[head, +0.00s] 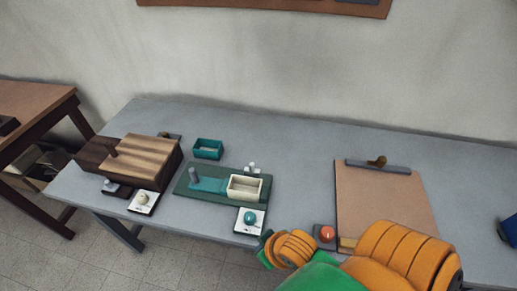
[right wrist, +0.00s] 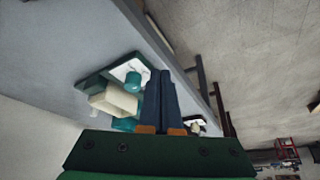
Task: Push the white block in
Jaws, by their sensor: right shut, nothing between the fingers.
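The white block (head: 244,187) is cream-coloured, with a shallow hollow in its top. It sits at the right end of a dark green board (head: 207,203), beside a flat teal piece (head: 209,185) with a grey peg. The block also shows in the right wrist view (right wrist: 113,101), left of the fingers. My right gripper (head: 266,238) is in front and to the right of the block, apart from it in the head view. In the right wrist view its two dark fingers (right wrist: 161,100) are together with nothing between them. My left gripper is not in view.
A white plate with a teal knob (head: 250,217) lies just in front of the block. A wooden box (head: 150,155) stands left, a small teal tray (head: 208,148) behind. A red button (head: 327,233) and a clipboard (head: 380,196) are right.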

